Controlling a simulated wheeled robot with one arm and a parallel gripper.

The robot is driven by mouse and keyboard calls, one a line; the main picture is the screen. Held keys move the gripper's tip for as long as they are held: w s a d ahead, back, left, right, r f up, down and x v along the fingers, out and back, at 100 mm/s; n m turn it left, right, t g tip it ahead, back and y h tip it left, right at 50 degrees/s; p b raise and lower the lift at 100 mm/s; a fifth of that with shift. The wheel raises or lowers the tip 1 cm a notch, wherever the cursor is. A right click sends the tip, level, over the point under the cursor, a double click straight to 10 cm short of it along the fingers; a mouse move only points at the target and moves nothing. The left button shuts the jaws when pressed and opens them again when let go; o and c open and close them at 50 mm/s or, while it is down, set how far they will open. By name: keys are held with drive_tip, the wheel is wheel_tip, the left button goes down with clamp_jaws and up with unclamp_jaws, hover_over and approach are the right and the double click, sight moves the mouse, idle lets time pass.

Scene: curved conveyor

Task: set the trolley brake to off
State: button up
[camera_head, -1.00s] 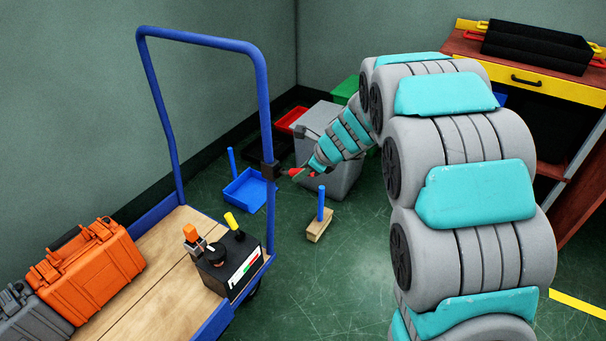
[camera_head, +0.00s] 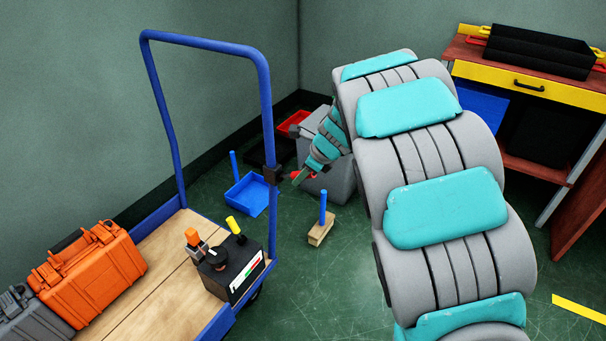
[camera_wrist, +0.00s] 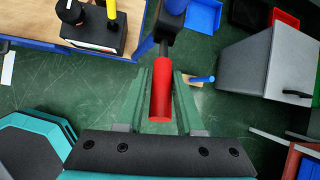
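The trolley's blue push frame (camera_head: 265,100) rises from its wooden deck (camera_head: 160,285). A black bracket (camera_head: 272,174) on the frame's right post carries a lever with a red grip (camera_wrist: 160,95), which points toward me in the wrist view. My gripper (camera_wrist: 162,75) is open, with one greenish finger on each side of the red grip. Narrow gaps seem to show beside it; contact cannot be told. In the head view my gripper (camera_head: 300,177) partly hides the grip. A black control box (camera_head: 235,265) on the deck has an orange-topped lever, a black knob, a yellow lever and a red-green label.
An orange case (camera_head: 90,268) and a grey case (camera_head: 25,315) lie on the deck. A workbench (camera_head: 530,85) stands at right.

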drive_tip(key=o, duration=0.4)
drive_tip(key=shift+d, duration=0.1)
drive_tip(key=v, duration=0.7)
drive_tip(key=shift+s+r, duration=0.15)
drive_tip(key=shift+r, duration=0.25)
drive_tip(key=s+d+n+g+h, duration=0.1)
drive_tip(key=s+d+n+g, duration=0.1)
drive_tip(key=s+n, duration=0.6)
drive_tip(key=s+d+f+n+g+h, duration=0.1)
drive_tip(key=s+n, duration=0.6)
drive_tip(key=s, duration=1.2)
drive_tip(key=s+d+f+n+g+h, duration=0.1)
drive_tip(key=s+d+n+g+h, duration=0.1)
drive_tip(key=s+n, duration=0.6)
drive_tip(key=shift+s+d+f+n+g, duration=0.1)
drive_tip(key=shift+s+d+g, duration=0.2)
drive_tip(key=shift+s, duration=0.8)
drive_tip(key=shift+s+d+n+g, duration=0.15)
drive_tip(key=shift+s+d, duration=0.3)
drive_tip(key=shift+s, duration=0.65)
drive_tip(key=shift+s+d+f+n+g, duration=0.1)
drive_tip(key=shift+s+d+g, duration=0.2)
drive_tip(key=shift+s, duration=0.75)
